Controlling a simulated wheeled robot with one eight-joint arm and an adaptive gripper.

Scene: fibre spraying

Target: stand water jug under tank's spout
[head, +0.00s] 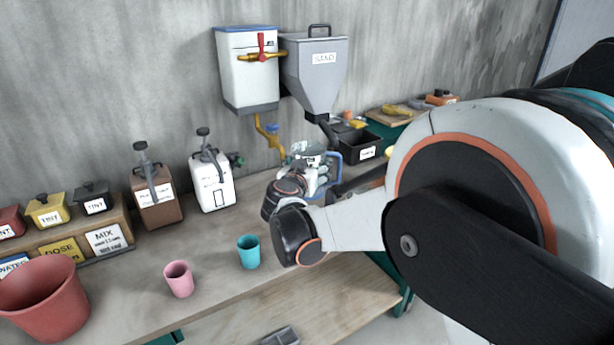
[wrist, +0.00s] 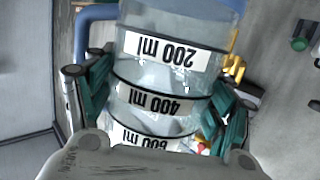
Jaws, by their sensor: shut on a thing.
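The clear water jug (head: 313,160) with a blue handle stands out in front of my arm in the head view. In the wrist view the jug (wrist: 165,75) shows bands marked 200, 400 and 600 ml, upside down in the picture. My gripper (wrist: 158,95) is shut on the jug's body, one teal pad on each side. In the head view my gripper (head: 300,178) is partly hidden by my wrist. The white tank (head: 247,75) hangs on the wall with a red-handled valve. Its yellow spout (head: 266,136) ends just left of the jug. I cannot tell whether the jug touches the bench.
A grey sand hopper (head: 318,75) hangs right of the tank, its outlet near the jug. A white canister (head: 212,182) and a brown canister (head: 157,195) stand left. A teal cup (head: 248,252), pink cup (head: 179,279) and red bucket (head: 45,300) stand along the bench front.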

